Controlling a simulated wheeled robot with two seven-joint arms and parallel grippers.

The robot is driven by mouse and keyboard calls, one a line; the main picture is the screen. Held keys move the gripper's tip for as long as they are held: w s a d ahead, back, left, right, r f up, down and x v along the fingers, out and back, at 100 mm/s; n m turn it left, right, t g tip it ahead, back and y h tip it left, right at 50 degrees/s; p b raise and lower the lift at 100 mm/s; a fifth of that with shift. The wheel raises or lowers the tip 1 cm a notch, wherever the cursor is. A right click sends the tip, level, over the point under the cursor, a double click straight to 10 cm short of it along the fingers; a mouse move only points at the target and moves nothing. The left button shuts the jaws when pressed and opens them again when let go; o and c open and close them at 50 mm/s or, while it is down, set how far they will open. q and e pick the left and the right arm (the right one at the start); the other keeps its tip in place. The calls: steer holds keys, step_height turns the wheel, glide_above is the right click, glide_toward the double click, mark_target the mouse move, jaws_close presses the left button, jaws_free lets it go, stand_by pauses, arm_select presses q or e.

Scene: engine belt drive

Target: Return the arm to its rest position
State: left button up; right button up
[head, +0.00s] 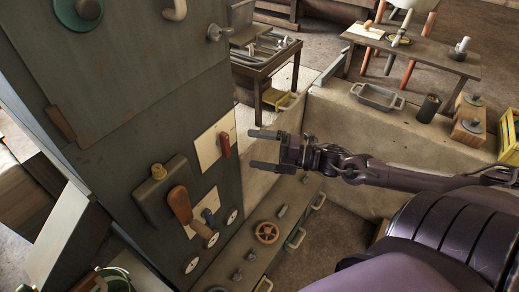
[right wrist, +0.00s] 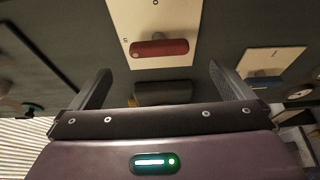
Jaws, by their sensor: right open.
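My right gripper (head: 264,149) is open and empty in the head view, its arm coming in from the right. It is held level in front of the dark green cabinet (head: 120,110), near a red handle (head: 225,144) on a cream plate (head: 208,148). A small gap seems to lie between the fingertips and the handle. In the right wrist view the two fingers (right wrist: 168,88) stand wide apart, with the red handle (right wrist: 159,48) beyond them and nothing between them. My left gripper is in neither view.
The cabinet front also carries an orange-brown lever (head: 180,205), a blue handle (head: 208,216) and gauges. A low panel with a handwheel (head: 267,232) lies below the gripper. A ledge with a grey tray (head: 377,97) and a dark cylinder (head: 428,108) stands behind my right arm.

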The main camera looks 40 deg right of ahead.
stand_by(0.5)
steer(key=s+d+f+m+t+h+p, duration=0.1)
steer(key=d+f+m+h, duration=0.45)
steer(key=f, duration=0.35)
steer(key=s+d+f+m+h, duration=0.1)
steer(key=d+f+m+h, duration=0.35)
steer(key=d+f, duration=0.35)
steer(key=s+f+m+g+h+p, duration=0.1)
steer(key=s+f+m+g, duration=0.15)
steer(key=s+f, duration=0.4)
steer(key=s+f+m+g+h, duration=0.1)
steer(key=s+f+m+h, duration=0.2)
steer(key=f, duration=0.6)
steer(key=s+a+f+m+g, duration=0.5)
steer(key=s+a+f, duration=0.2)
steer(key=s+f, duration=0.4)
steer(key=s+a+f+m+g+y, duration=0.1)
steer(key=s+a+f+m+g, duration=0.1)
steer(key=s+a, duration=0.5)
steer(key=s+a+f+m+g+y+p, duration=0.1)
steer(key=s+a+f+g, duration=0.2)
steer(key=s+a+f, duration=0.2)
steer(key=s+a, duration=0.3)
steer(key=shift+a+f+m+p, duration=0.2)
steer(key=shift+a+m+p, duration=0.1)
steer(key=shift+a+m, duration=0.05)
steer(key=shift+s, duration=0.1)
